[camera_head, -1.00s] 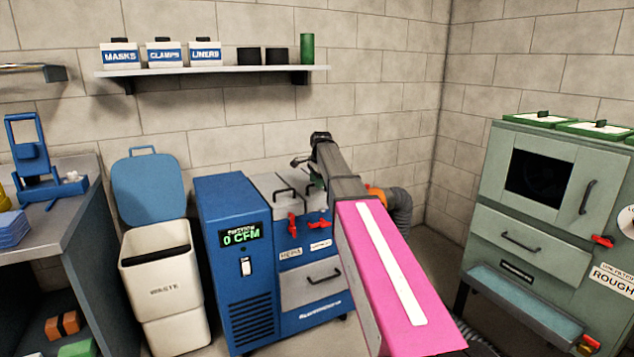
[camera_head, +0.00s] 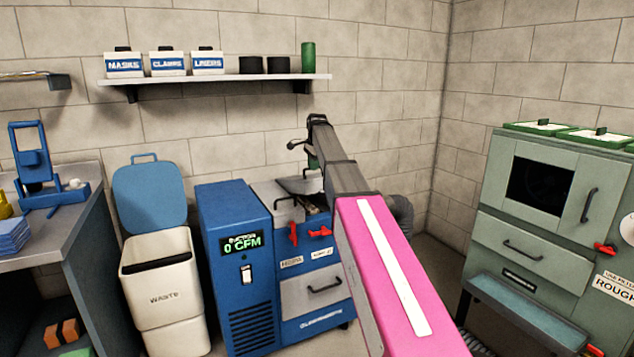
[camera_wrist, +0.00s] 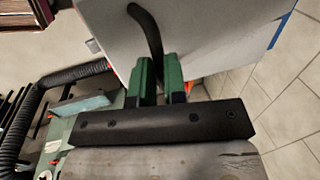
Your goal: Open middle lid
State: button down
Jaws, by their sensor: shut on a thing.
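The blue machine (camera_head: 238,275) stands against the back wall, with grey lids on its top. The left lid (camera_head: 268,196) lies flat. Beside it a grey lid (camera_head: 298,184) appears tilted up, partly hidden by my arm. My gripper (camera_head: 313,160) is above this lid in the head view, mostly hidden behind my wrist. In the wrist view, the green fingers of my gripper (camera_wrist: 160,78) are shut on a black curved handle (camera_wrist: 148,28). The handle is fixed to a pale grey panel, the lid (camera_wrist: 205,35). Anything farther right on the machine top is hidden.
A white waste bin (camera_head: 160,275) with a blue raised lid stands left of the machine. A green cabinet (camera_head: 540,230) stands at right. A shelf (camera_head: 220,80) is on the wall above. A corrugated hose (camera_wrist: 35,110) runs at the left of the wrist view.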

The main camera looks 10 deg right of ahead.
jog(key=w+a+r, duration=0.4)
jog(key=w+r, duration=0.3)
jog(key=w, duration=0.5)
jog(key=w+a+r, duration=0.3)
jog(key=w+r, duration=0.4)
jog(key=w, duration=0.4)
jog(key=shift+w+a+r, duration=0.15)
jog(key=shift+w+a, duration=0.25)
jog(key=c, duration=1.2)
grip_release()
jog(key=shift+o, duration=0.2)
jog(key=shift+r, duration=0.2)
notch_tip(320, 180, up, 10)
jog(key=s, duration=0.2)
jog(key=shift+d+r, duration=0.2)
jog(key=shift+d, duration=0.15)
